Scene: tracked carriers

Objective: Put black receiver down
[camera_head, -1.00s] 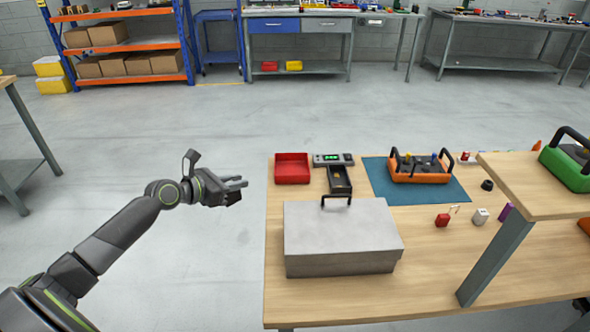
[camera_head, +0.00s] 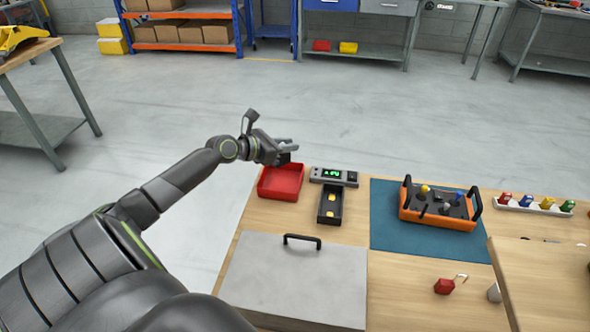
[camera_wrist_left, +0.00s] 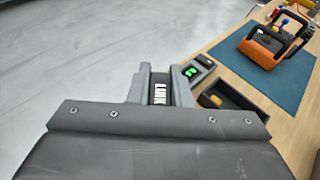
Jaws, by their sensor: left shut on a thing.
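My left gripper (camera_head: 285,149) is shut on a small black block with white lettering, the black receiver (camera_wrist_left: 159,90). In the head view the receiver (camera_head: 284,158) shows only as a dark bit at the fingers. The gripper is at the back edge of the red tray (camera_head: 281,194), seemingly above it; the exact height is unclear. In the wrist view the receiver sits between the two grey fingers (camera_wrist_left: 159,84), and the red tray is hidden. My right gripper is out of view.
Right of the tray are a grey device with a green display (camera_head: 331,175) and a black holder (camera_head: 330,216) with yellow pieces. A grey case (camera_head: 293,285) is in front. An orange carrier (camera_head: 437,219) stands on a blue mat (camera_head: 384,233). Open floor lies left.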

